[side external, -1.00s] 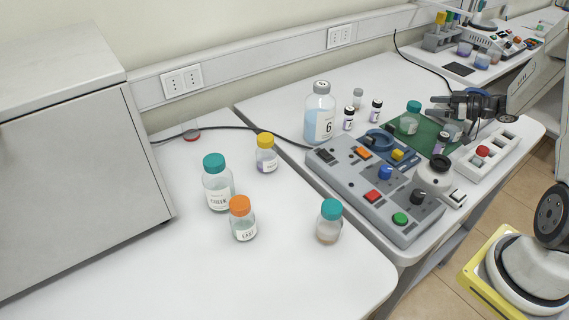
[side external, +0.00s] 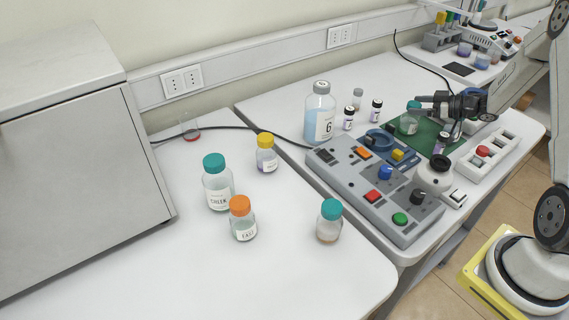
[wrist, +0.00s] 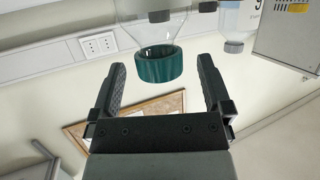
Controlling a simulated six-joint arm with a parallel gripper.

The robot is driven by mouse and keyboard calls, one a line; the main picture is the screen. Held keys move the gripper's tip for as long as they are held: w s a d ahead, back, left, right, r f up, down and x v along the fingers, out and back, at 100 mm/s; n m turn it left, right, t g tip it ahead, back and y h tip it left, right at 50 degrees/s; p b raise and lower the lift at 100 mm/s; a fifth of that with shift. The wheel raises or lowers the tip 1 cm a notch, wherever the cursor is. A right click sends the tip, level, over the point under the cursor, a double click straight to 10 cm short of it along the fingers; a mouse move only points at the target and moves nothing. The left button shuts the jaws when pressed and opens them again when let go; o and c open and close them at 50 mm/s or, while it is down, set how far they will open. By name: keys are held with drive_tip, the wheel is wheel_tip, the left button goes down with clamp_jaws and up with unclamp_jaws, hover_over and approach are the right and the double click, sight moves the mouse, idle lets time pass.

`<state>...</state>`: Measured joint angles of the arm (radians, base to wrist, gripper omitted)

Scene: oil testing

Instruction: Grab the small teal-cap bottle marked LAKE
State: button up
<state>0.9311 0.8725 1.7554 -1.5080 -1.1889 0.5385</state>
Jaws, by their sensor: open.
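A small teal-capped bottle (side external: 409,119) stands upright on the green mat (side external: 428,133); its label is not readable in either view. My gripper (side external: 418,101) is open beside the top of this bottle. In the wrist view, a teal cap (wrist: 158,65) lies between the two spread fingers of my gripper (wrist: 162,72), with no clear contact. Two other teal-capped bottles stand on the near table: a larger one with a name label (side external: 217,182) and a small one (side external: 329,221) whose label is not visible. I cannot make out LAKE on any bottle.
An orange-capped bottle (side external: 242,218) and a yellow-capped bottle (side external: 266,154) stand on the near table. A grey control panel (side external: 345,178), a large bottle marked 6 (side external: 319,115) and small vials (side external: 376,111) are left of the mat. A white button box (side external: 496,145) is to its right.

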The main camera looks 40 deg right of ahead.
drive_tip(key=shift+x, duration=1.7)
clamp_jaws()
